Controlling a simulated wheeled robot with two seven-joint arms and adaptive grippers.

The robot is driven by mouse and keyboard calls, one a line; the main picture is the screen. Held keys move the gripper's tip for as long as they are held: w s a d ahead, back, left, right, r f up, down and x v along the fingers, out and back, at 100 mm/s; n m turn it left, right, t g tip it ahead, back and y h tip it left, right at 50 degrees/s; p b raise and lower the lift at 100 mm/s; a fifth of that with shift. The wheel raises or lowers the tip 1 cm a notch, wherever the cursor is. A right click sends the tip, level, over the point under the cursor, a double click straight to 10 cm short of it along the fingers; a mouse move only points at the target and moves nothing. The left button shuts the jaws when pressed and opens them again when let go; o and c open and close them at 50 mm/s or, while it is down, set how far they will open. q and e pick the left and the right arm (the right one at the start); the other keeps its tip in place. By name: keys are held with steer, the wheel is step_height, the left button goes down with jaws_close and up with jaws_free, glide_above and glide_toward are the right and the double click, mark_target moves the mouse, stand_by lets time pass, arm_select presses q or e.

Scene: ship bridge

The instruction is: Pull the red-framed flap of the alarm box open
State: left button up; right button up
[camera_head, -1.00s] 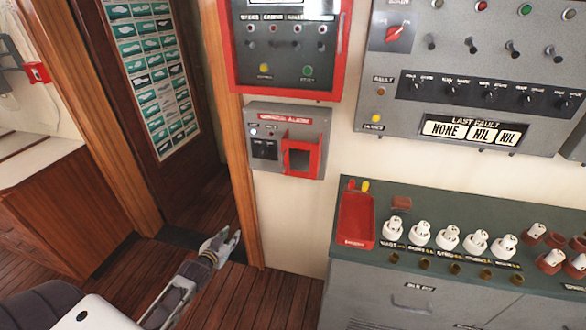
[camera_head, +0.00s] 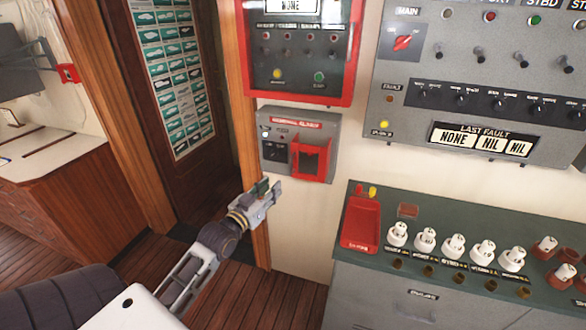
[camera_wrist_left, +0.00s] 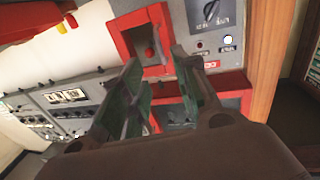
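The alarm box (camera_head: 269,128) is a small grey wall box with a red label along its top. Its red-framed flap (camera_head: 311,160) covers the right half and appears shut. In the left wrist view, the flap's red frame (camera_wrist_left: 126,25) shows near the top, with a red button inside it. My left gripper (camera_head: 266,187) is below and left of the alarm box in the head view, apart from it. In the left wrist view its two dark green fingers (camera_wrist_left: 158,60) are spread and empty, pointing toward the flap. My right gripper is out of view.
A red-framed panel (camera_head: 349,80) hangs just above the alarm box. A grey control panel (camera_head: 473,105) is to the right. Below it, a console (camera_head: 400,282) carries a red tray (camera_head: 361,222) and several white knobs. A wooden door post (camera_head: 239,80) stands left of the box.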

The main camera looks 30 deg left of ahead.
arm_select(q)
steer(key=shift+w, duration=0.15)
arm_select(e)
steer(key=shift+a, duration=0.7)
arm_select(q)
glide_toward(292, 171)
steer(key=shift+w+r, duration=0.55)
steer(key=shift+r, duration=0.2)
steer(key=shift+w+a+p, duration=0.2)
steer(key=shift+w+p, duration=0.25)
steer(key=shift+w, duration=1.85)
steer(key=shift+w+a+p, duration=0.15)
steer(key=shift+w+p, duration=0.3)
steer(key=shift+w, duration=1.85)
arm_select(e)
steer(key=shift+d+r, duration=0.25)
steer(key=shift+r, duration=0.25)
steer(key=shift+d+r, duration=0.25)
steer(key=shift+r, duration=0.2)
arm_select(q)
steer(key=shift+c, duration=0.2)
jaws_close()
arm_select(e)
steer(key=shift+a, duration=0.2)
